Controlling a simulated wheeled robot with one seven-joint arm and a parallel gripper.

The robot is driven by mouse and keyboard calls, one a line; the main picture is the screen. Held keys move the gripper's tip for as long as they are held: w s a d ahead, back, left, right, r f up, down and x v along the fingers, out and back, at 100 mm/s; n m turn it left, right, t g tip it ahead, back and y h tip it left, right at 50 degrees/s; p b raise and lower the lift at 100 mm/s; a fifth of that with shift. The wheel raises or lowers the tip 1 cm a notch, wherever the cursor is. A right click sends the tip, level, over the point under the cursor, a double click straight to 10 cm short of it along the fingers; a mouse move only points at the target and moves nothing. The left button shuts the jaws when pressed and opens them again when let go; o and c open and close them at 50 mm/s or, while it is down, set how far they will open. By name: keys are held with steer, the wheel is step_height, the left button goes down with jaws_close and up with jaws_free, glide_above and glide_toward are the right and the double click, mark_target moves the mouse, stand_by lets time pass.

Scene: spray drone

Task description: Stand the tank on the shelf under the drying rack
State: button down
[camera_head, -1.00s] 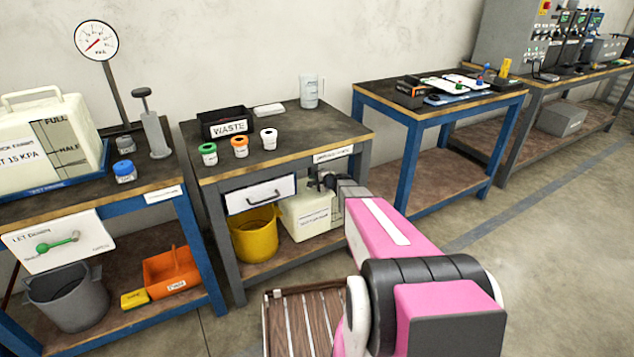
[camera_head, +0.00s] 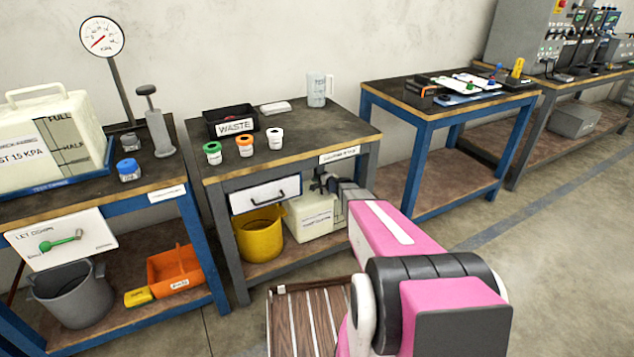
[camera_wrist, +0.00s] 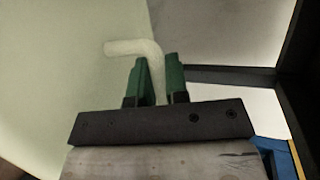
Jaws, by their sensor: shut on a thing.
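A pale off-white tank (camera_head: 312,220) with a white label is at the lower shelf (camera_head: 262,268) of the middle grey bench, right of a yellow bucket. It looks upright; I cannot tell whether its base touches the shelf. My gripper (camera_head: 326,182) is at its top, under the bench top, partly hidden by my arm. In the wrist view, the green fingers of my gripper (camera_wrist: 157,72) are shut on the tank's pale bent handle (camera_wrist: 130,47). The tank's pale side (camera_wrist: 60,70) fills the left of that view. No drying rack is clearly recognisable.
The yellow bucket (camera_head: 259,232) stands close left of the tank. A white drawer front (camera_head: 265,195) hangs above the bucket. A larger white tank (camera_head: 45,145) marked FULL and HALF stands on the left bench. A slatted wooden surface (camera_head: 308,318) is low in front. Floor at right is clear.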

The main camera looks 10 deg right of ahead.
steer(key=c, duration=1.1)
jaws_free()
steer(key=shift+f, duration=0.1)
